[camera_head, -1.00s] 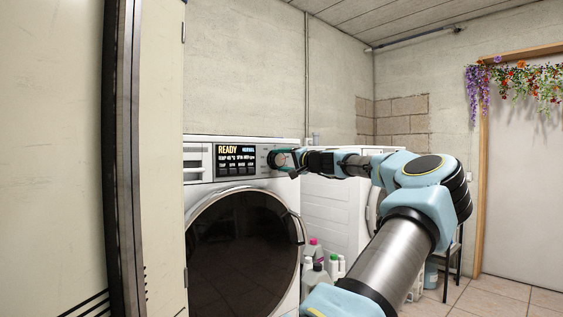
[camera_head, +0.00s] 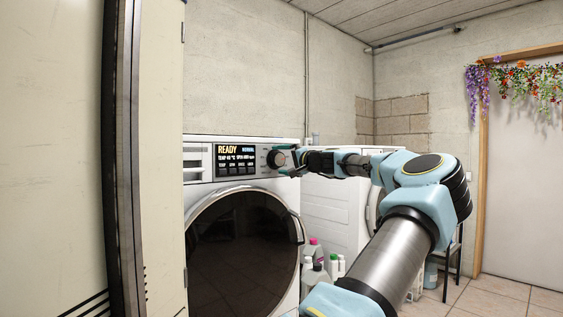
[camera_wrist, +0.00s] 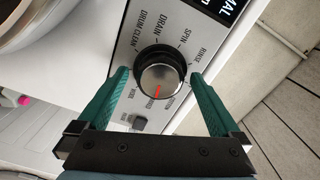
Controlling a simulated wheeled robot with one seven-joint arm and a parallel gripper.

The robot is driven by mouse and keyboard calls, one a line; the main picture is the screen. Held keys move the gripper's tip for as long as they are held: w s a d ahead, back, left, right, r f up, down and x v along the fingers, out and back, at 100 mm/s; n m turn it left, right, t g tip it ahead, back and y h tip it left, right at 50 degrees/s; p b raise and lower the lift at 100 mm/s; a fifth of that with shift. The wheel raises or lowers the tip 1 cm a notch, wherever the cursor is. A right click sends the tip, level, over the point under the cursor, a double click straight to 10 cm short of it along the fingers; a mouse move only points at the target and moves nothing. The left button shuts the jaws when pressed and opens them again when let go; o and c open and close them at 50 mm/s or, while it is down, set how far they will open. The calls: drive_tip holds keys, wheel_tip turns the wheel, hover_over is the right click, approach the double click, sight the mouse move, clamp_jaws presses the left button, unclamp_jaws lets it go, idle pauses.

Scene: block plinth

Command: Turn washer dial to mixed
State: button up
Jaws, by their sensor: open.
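The washer dial (camera_wrist: 161,78) is a round knob with a black rim and a silver face. Its red pointer line runs toward the lower side in the wrist view. Labels around it read drum clean, drain, spin and rinse; those along the lower side are too blurred to read surely. My gripper (camera_wrist: 160,75) is open, with one green finger on each side of the dial and a small gap at each. In the head view the dial (camera_head: 276,159) sits at the right of the washer panel, with my gripper (camera_head: 290,163) at its right.
The washer's display (camera_head: 236,160) reads ready, with a blue label at its upper right. The round dark door (camera_head: 240,255) is shut below. A second white machine (camera_head: 335,215) stands to the right. Several bottles (camera_head: 318,265) stand between them. A tall cabinet (camera_head: 60,150) fills the left.

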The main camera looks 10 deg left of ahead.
drive_tip(key=shift+d, duration=0.1)
drive_tip(key=b+v, duration=0.2)
drive_tip(key=v, duration=0.8)
drive_tip(key=shift+s+d, duration=0.2)
drive_tip(key=shift+s, duration=0.05)
